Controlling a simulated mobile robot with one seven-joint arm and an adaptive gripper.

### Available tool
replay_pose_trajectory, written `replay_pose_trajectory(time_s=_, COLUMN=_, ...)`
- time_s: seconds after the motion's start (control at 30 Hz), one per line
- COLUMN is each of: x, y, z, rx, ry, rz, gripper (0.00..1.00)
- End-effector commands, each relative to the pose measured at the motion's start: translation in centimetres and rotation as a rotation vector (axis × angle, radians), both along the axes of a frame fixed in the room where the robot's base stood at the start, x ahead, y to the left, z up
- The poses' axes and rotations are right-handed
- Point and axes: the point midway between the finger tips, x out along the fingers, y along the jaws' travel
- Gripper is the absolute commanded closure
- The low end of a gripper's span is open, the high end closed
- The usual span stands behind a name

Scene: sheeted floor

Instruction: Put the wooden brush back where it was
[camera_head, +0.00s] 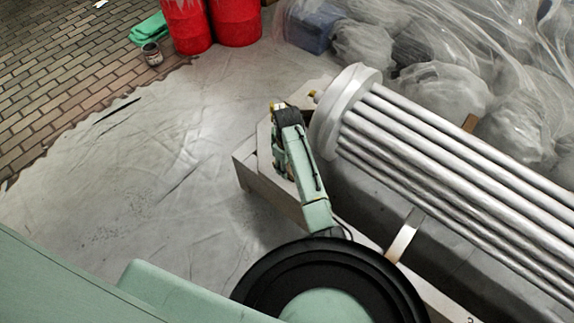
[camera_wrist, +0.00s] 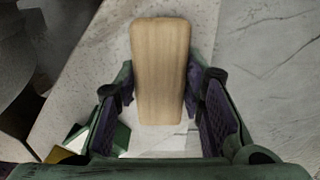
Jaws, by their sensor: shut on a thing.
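The wooden brush (camera_wrist: 160,70) shows in the wrist view as a pale wooden block with visible grain. It stands lengthwise between the two dark finger pads of my gripper (camera_wrist: 160,95), which is shut on it. Its bristles, if any, are hidden from this side. In the head view my gripper (camera_head: 281,112) is over the end of a pale bench-like surface (camera_head: 262,150), left of the ribbed grey cylinder. The brush cannot be clearly made out there. Whether the brush touches the surface below, I cannot tell.
A large ribbed grey cylinder (camera_head: 440,150) lies close to the right of my gripper. Plastic-wrapped bundles (camera_head: 440,85) fill the back right. Red drums (camera_head: 235,20), a small can (camera_head: 152,54) and a green folded item (camera_head: 150,30) stand far back. The sheeted floor (camera_head: 150,190) at left is open.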

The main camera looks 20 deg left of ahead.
Motion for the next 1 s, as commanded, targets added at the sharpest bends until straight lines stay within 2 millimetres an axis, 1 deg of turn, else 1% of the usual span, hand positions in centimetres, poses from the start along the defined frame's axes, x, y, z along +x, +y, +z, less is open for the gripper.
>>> replay_pose_trajectory(time_s=0.2, x=0.0, y=0.0, z=-0.3, rx=0.0, ry=0.0, rz=0.0, gripper=0.9)
replay_pose_trajectory(time_s=0.23, x=0.0, y=0.0, z=-0.3, rx=0.0, ry=-0.001, rz=0.0, gripper=0.62)
replay_pose_trajectory(time_s=0.5, x=0.0, y=0.0, z=-0.2, rx=0.0, ry=0.0, rz=0.0, gripper=0.44)
replay_pose_trajectory(time_s=0.83, x=0.0, y=0.0, z=0.0, rx=0.001, ry=-0.001, rz=0.0, gripper=0.44)
replay_pose_trajectory(time_s=0.93, x=0.1, y=0.1, z=0.8, rx=0.002, ry=-0.003, rz=0.001, gripper=0.44)
replay_pose_trajectory(time_s=1.0, x=0.1, y=0.0, z=1.9, rx=0.002, ry=-0.003, rz=0.0, gripper=0.44)
